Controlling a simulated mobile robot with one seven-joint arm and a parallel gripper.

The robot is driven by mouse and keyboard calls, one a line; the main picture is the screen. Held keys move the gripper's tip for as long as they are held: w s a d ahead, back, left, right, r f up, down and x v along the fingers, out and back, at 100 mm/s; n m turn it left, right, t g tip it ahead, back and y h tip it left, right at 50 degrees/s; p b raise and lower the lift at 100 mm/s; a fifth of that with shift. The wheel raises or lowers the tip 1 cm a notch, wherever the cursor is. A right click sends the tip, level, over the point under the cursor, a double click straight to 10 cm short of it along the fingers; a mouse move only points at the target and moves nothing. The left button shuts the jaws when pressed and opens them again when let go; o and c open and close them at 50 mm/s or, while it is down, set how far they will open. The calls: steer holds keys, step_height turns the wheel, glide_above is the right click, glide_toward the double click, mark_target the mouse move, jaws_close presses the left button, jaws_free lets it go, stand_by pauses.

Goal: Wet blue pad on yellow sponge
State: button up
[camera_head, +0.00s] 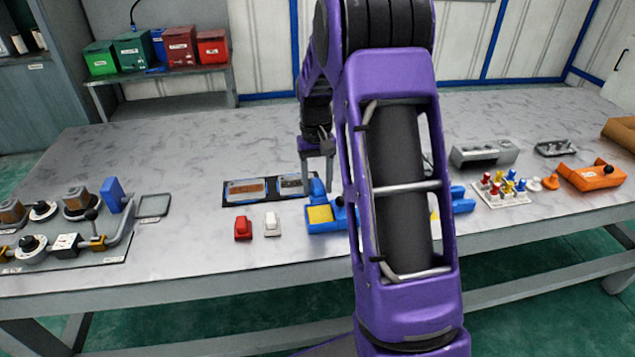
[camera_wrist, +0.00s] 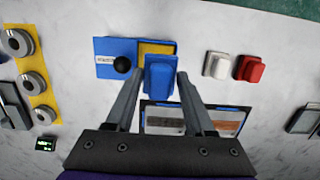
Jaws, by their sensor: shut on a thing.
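The blue pad (camera_wrist: 160,76) is between the two fingertips of my gripper (camera_wrist: 159,80) in the wrist view. In the head view the blue pad (camera_head: 318,188) shows at the tips of my gripper (camera_head: 317,180), which point down. The yellow sponge (camera_head: 319,214) lies in a blue holder (camera_head: 318,228) just in front of the pad. In the wrist view the yellow sponge (camera_wrist: 157,47) is partly covered by the pad. I cannot tell whether pad and sponge touch. The holder also carries a black knob (camera_wrist: 122,64).
A red block (camera_head: 243,228) and a white block (camera_head: 272,224) stand left of the holder. A dark frame with brown and grey panels (camera_head: 246,189) lies behind them. Knobbed parts (camera_head: 83,205) crowd the left. My arm hides part of the table. The table's back left is clear.

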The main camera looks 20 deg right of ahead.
steer(key=b, duration=0.4)
glide_above(318, 215)
steer(key=shift+w+f, duration=0.1)
steer(key=shift+f, duration=3)
steer(key=shift+f, duration=0.25)
steer(key=shift+r+p, duration=2.75)
steer(key=shift+r, duration=0.8)
